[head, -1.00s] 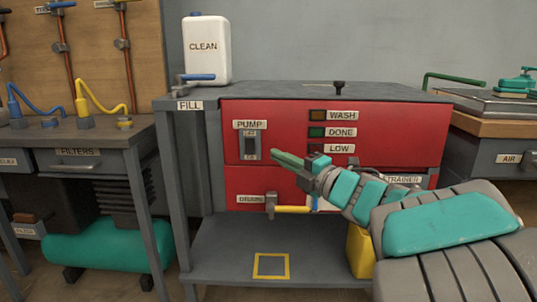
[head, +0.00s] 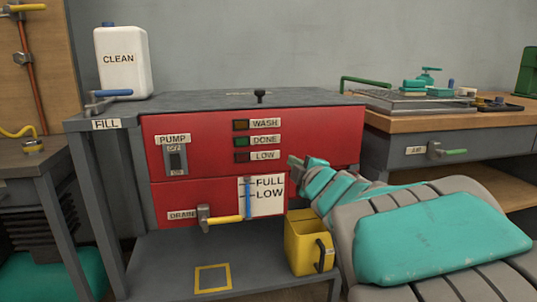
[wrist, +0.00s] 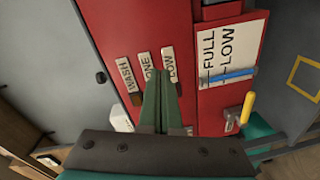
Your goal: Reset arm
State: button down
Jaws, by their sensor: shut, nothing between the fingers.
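My gripper (head: 294,161) is in front of the right part of the red panel (head: 205,140) in the head view, beside the LOW label. In the wrist view my gripper's (wrist: 161,85) green fingers lie together, with nothing between them. Their tips point at the panel near the WASH, DONE and LOW labels. I cannot tell from the head view how far the tips are from the panel. My arm reaches in from the lower right and hides the panel's right part.
A white CLEAN jug (head: 123,62) stands on the grey cabinet. A yellow bucket (head: 308,245) stands on the lower shelf, close under my arm. A wooden bench (head: 470,122) is at the right.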

jog(key=s+d+f+m+g+h+p, duration=0.1)
jog(key=s+d+f+m+g+h, duration=0.25)
jog(key=s+d+f+m, duration=0.35)
jog(key=s+d+f+m+g+h+p, duration=0.1)
jog(key=s+d+f+m+g+h, duration=0.3)
jog(key=d, duration=0.5)
jog(key=s+a+f+m+g, duration=0.2)
jog(key=s+f+g, duration=0.1)
jog(key=s, duration=0.8)
jog(key=s+a+f+m+g+y+p, duration=0.1)
jog(key=s+a+f+m+g, duration=0.1)
jog(key=s, duration=0.9)
jog(key=s+a+f+m+g+y+p, duration=0.1)
jog(key=s+a+f+m+g, duration=0.1)
jog(key=s, duration=0.9)
notch_tip(320, 180, down, 2)
jog(key=m+g, duration=0.1)
jog(key=g, duration=0.2)
jog(key=shift+a+f, duration=0.25)
jog(key=c, duration=1.6)
grip_release()
jog(key=shift+g+y, duration=0.25)
